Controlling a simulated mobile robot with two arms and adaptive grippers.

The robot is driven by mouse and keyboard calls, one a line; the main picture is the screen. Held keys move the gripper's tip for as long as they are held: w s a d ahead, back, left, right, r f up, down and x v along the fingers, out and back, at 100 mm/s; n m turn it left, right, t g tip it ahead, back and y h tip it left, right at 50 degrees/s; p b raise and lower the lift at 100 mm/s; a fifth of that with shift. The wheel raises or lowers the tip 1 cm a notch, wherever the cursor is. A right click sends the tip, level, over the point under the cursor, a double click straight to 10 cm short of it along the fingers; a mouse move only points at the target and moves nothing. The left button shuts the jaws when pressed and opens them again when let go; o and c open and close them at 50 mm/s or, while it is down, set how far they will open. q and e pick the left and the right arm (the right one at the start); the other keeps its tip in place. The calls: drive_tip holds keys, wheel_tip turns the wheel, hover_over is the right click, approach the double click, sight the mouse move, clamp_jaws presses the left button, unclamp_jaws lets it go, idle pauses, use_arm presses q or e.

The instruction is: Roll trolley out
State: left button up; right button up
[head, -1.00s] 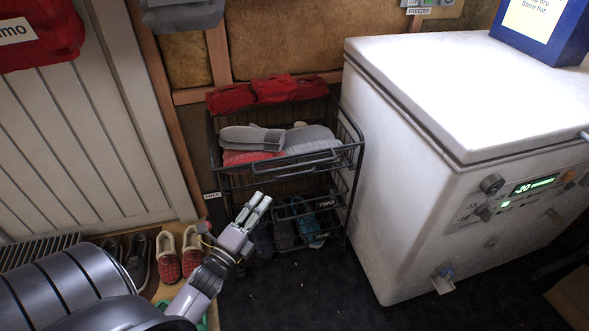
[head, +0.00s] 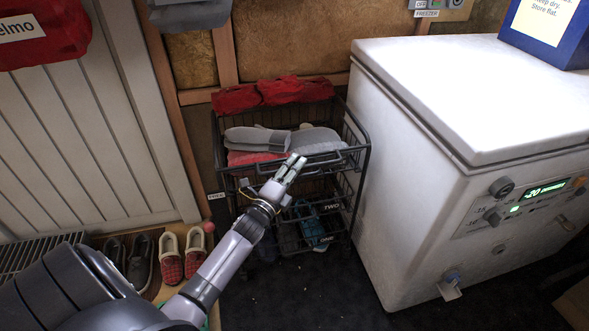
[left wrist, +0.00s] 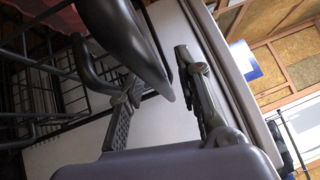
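The trolley (head: 366,160) is a black wire-basket cart standing between the panelled door and the white freezer. Its upper basket holds grey slippers and red cloth items; lower baskets hold dark and blue footwear. My left gripper (head: 294,166) is at the front of the upper basket, by its front handle bar. In the left wrist view, the two fingers (left wrist: 160,98) are apart. A dark curved bar (left wrist: 135,45), seemingly the trolley's handle, reaches in between them from above. I cannot tell whether the fingers touch it. My right gripper is out of view.
The white freezer (head: 460,100) stands close on the trolley's right. Shoes (head: 170,255) sit on a wooden board at the left, near a floor grille (head: 40,255). Dark floor in front of the trolley (head: 300,290) is clear.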

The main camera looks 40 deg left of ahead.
use_arm(q)
clamp_jaws()
idle(0.3)
idle(0.6)
